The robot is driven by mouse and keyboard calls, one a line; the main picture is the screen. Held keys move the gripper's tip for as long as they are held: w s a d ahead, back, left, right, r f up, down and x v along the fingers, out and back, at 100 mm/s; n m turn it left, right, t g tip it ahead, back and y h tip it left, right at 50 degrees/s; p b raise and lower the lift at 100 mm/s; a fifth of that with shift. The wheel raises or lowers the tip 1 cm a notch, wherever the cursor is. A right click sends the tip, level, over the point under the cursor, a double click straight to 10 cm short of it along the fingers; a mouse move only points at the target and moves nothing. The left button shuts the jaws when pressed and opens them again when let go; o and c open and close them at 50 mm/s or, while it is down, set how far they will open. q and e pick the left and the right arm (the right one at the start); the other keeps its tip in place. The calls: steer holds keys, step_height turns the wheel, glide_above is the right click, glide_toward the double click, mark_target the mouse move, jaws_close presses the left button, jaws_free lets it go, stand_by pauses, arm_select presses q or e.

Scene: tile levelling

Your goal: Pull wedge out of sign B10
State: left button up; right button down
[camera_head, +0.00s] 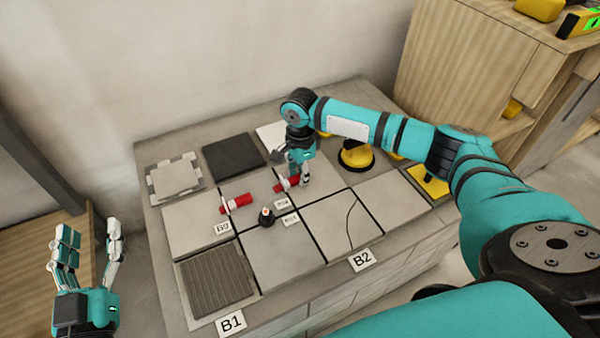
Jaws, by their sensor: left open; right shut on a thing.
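Tiles lie in a grid on a grey block, with thin dark gaps between them. A red wedge (285,185) sits at a gap near the back middle, with two small signs (282,204) in front of it. Their lettering is too small to read surely, so I cannot tell which is B10. My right gripper (298,178) reaches down from above and is shut on this wedge; its fingers partly hide it. A second red wedge (236,203) lies at a gap near sign B9 (222,228). My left gripper (90,243) is open and empty, left of the block.
A small black knob (267,216) stands between the wedges, towards the front. A yellow and black suction tool (356,155) stands right of my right gripper. Signs B1 (231,323) and B2 (362,259) are at the front edge. A wooden shelf (480,65) stands behind right.

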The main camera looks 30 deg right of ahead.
mark_target(318, 174)
arm_select(q)
steer(key=shift+s+a+f+g+y+p, duration=0.1)
steer(key=shift+a+f+g+y+p, duration=0.1)
steer(key=shift+f+g, duration=0.45)
steer(key=shift+a+f+g+y+p, duration=0.15)
steer(key=shift+f+g, duration=0.2)
steer(key=shift+f, duration=0.55)
steer(key=shift+s+a+f+g+y+p, duration=0.1)
steer(key=shift+f+g+y+p, duration=0.1)
steer(key=shift+f+g, duration=0.45)
arm_select(e)
steer(key=shift+d, duration=0.35)
stand_by(0.4)
arm_select(q)
steer(key=shift+f, duration=0.25)
arm_select(e)
steer(key=shift+d, duration=0.1)
